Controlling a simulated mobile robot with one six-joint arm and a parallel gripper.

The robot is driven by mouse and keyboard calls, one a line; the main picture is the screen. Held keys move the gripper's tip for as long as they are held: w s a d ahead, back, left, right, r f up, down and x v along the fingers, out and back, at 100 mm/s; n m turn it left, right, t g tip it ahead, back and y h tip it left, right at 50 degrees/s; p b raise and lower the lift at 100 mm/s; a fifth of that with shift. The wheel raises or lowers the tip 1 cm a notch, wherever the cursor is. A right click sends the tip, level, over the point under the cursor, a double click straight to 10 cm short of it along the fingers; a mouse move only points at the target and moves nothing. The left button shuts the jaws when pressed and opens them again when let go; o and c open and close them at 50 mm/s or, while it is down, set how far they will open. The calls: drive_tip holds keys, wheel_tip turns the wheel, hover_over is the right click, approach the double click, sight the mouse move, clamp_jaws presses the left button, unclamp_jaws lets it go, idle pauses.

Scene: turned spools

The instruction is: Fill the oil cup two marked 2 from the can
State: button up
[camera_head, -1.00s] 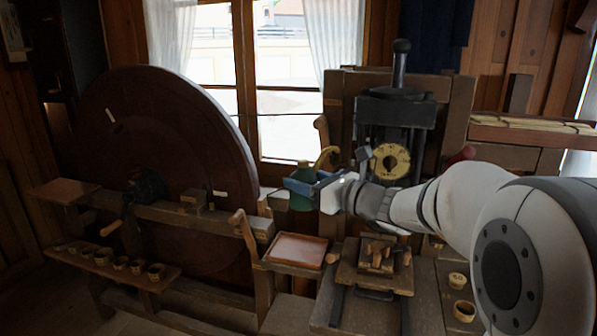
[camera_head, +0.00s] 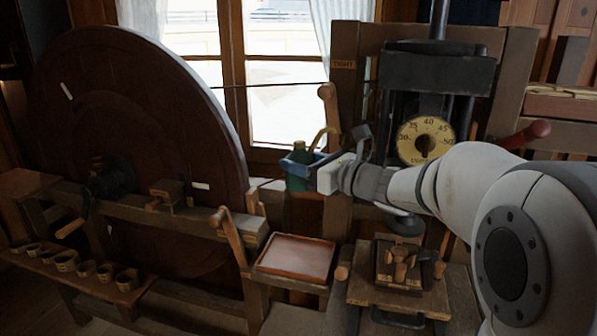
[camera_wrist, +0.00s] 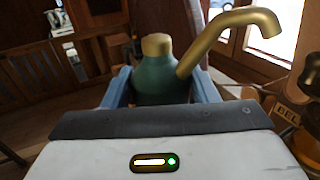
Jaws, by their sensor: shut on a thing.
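A green oil can with a brass cap and a bent brass spout (camera_wrist: 160,78) is between the blue fingers of my gripper (camera_wrist: 162,92) in the wrist view. My gripper is shut on it. In the head view the can (camera_head: 298,182) is held upright in front of the window, above and behind the brown tray, with its spout to the right. Several small cups (camera_head: 66,261) stand in a row on the low shelf at the left. I cannot read a 2 on any of them, so I cannot tell which is oil cup two.
A large dark wheel (camera_head: 150,75) stands at the left behind a wooden rail with a crank. A brown tray (camera_head: 296,258) lies empty at the centre. A press with a yellow dial (camera_head: 425,138) and a wooden block fixture (camera_head: 398,290) are at the right.

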drive_tip(key=shift+w+f, duration=0.25)
drive_tip(key=shift+w+d+r+m+t+p, duration=0.1)
drive_tip(key=shift+d+r+m+t+p, duration=0.3)
drive_tip(key=shift+d+r+m+p, duration=0.4)
drive_tip(key=shift+w+d+r+m+t+y+p, duration=0.1)
drive_tip(key=shift+w+d+m+t+y+p, duration=0.15)
drive_tip(key=shift+m, duration=0.35)
drive_tip(key=shift+w+d+r+m+t+y+p, duration=0.15)
drive_tip(key=shift+d+m+t+p, duration=0.15)
drive_tip(key=shift+m, duration=0.3)
drive_tip(key=shift+w+d+r+m+t+p, duration=0.1)
drive_tip(key=shift+d+r+m+t+p, duration=0.3)
drive_tip(key=shift+m, duration=0.6)
drive_tip(key=shift+w+d+r+m+t+p, duration=0.15)
drive_tip(key=shift+m+t, duration=0.35)
drive_tip(key=shift+m, duration=0.5)
drive_tip(key=shift+s+d+r+m+t+p, duration=0.15)
drive_tip(key=shift+d+m+t+p, duration=0.25)
drive_tip(key=shift+m, duration=0.6)
drive_tip(key=shift+w, duration=0.15)
drive_tip(key=shift+a, duration=0.1)
